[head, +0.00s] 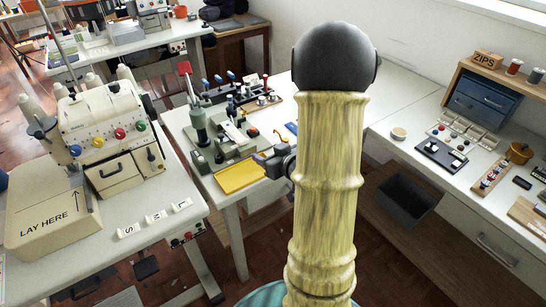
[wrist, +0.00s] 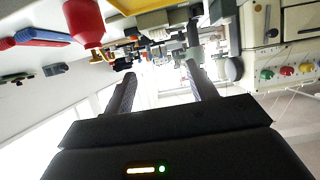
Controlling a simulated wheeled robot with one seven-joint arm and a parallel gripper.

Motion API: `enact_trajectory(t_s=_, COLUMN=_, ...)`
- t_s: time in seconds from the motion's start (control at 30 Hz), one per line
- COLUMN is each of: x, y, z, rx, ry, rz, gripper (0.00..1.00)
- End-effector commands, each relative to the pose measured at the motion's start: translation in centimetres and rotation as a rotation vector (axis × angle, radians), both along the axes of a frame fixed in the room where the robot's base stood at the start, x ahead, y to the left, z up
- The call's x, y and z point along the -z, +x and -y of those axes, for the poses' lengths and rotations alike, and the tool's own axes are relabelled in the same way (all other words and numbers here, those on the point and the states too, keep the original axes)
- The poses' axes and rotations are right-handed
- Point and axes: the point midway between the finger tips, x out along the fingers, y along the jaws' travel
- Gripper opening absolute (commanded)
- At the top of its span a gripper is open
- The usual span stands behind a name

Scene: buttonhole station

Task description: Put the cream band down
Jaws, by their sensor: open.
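My gripper (wrist: 162,84) is open in the wrist view, its two dark fingers apart with nothing seen between them. In the head view the gripper (head: 268,161) is partly hidden behind my arm, beside the right end of a yellow plate (head: 240,177). I cannot pick out the cream band with certainty. A small pale strip (head: 234,133) lies on the green buttonhole machine (head: 200,128), but I cannot tell whether it is the band. A cream block (head: 45,215) marked "LAY HERE" with an arrow stands on the left table, its visible top bare.
A cream sewing machine (head: 110,130) stands behind the block, with S, M and L markers (head: 154,217) to its right. Tools and spools (head: 235,85) crowd the back of the middle table. The right bench (head: 420,180) holds trays and a blue drawer unit (head: 485,103).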

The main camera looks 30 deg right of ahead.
Motion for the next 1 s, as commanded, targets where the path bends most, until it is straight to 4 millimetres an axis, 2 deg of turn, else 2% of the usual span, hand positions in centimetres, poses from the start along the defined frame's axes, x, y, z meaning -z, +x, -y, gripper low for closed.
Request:
enact_trajectory(t_s=0.3, x=-0.4, y=-1.4, z=0.0, rx=0.001, ry=-0.001, rz=-0.001, gripper=0.57)
enact_trajectory(t_s=1.0, x=-0.2, y=-1.2, z=-0.5, rx=0.009, ry=-0.020, rz=-0.042, gripper=0.57)
